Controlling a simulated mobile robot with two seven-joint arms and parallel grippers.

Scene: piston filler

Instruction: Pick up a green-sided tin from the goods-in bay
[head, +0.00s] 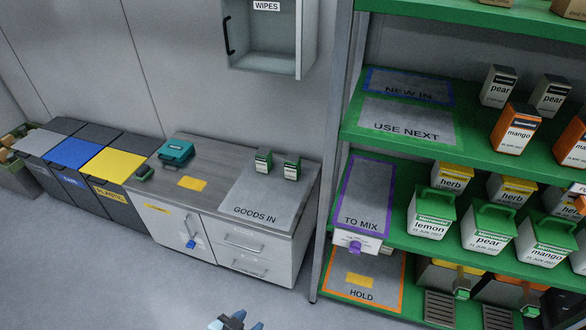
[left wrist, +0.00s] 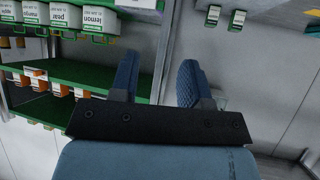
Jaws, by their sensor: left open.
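Two small green-sided tins with white labels stand upright on the grey GOODS IN mat (head: 262,203) on the cabinet top: a left tin (head: 263,162) and a right tin (head: 292,169). Two small green and white tins also show at the top of the left wrist view, one (left wrist: 212,16) beside the other (left wrist: 237,20). My left gripper (head: 238,322) is at the bottom edge of the head view, in front of the cabinet and well apart from the tins. In the left wrist view its blue fingers (left wrist: 158,80) are spread with nothing between them. My right gripper is not in view.
A green shelf rack (head: 465,85) with cartons and tubs stands right of the cabinet (head: 165,215). A teal case (head: 175,152) and a yellow patch (head: 191,183) are on the cabinet top. A WIPES box (head: 262,50) hangs above. Bins (head: 75,152) stand left. The floor in front is clear.

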